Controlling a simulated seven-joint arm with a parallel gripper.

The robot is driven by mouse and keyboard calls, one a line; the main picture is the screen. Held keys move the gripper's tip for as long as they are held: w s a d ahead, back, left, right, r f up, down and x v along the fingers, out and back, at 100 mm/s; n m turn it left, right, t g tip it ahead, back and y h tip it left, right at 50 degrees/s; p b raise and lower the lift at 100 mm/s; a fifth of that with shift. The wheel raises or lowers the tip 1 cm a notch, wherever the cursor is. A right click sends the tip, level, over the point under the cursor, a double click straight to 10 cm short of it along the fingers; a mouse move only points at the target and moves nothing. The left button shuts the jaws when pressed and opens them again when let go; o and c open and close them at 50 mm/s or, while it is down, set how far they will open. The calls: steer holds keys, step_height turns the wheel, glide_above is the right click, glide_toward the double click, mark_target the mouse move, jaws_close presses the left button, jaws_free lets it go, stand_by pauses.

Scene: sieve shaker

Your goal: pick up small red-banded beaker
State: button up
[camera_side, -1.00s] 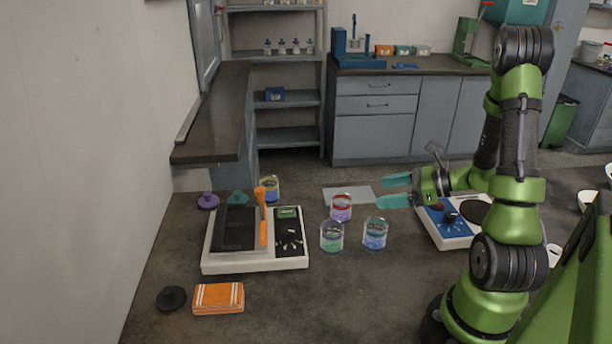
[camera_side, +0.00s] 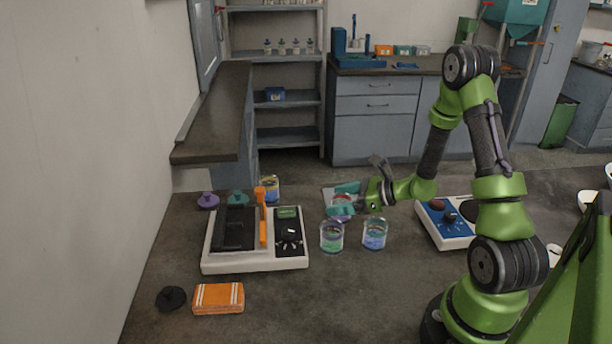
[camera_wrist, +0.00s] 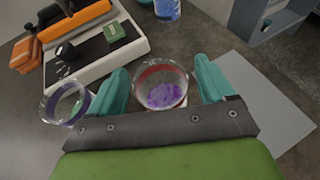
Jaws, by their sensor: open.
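The small red-banded beaker (camera_side: 341,214) stands on the dark bench in the side view, partly hidden by my gripper (camera_side: 345,199). It is clear glass with a red band near the rim and purple contents. In the wrist view the beaker (camera_wrist: 162,86) lies between the two teal fingers of my gripper (camera_wrist: 164,82). The fingers are open, one on each side of it. A gap shows on the right side; I cannot tell whether the left finger touches the glass.
A beaker with green contents (camera_side: 332,238) and one with blue contents (camera_side: 375,235) stand close in front. A yellow-labelled container (camera_side: 270,188) stands behind the white-based shaker (camera_side: 255,263). A blue-topped device (camera_side: 446,222) stands to the right. A grey sheet (camera_wrist: 262,88) lies beside the beaker.

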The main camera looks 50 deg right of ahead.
steer(key=c, duration=1.1)
steer(key=shift+r, duration=0.15)
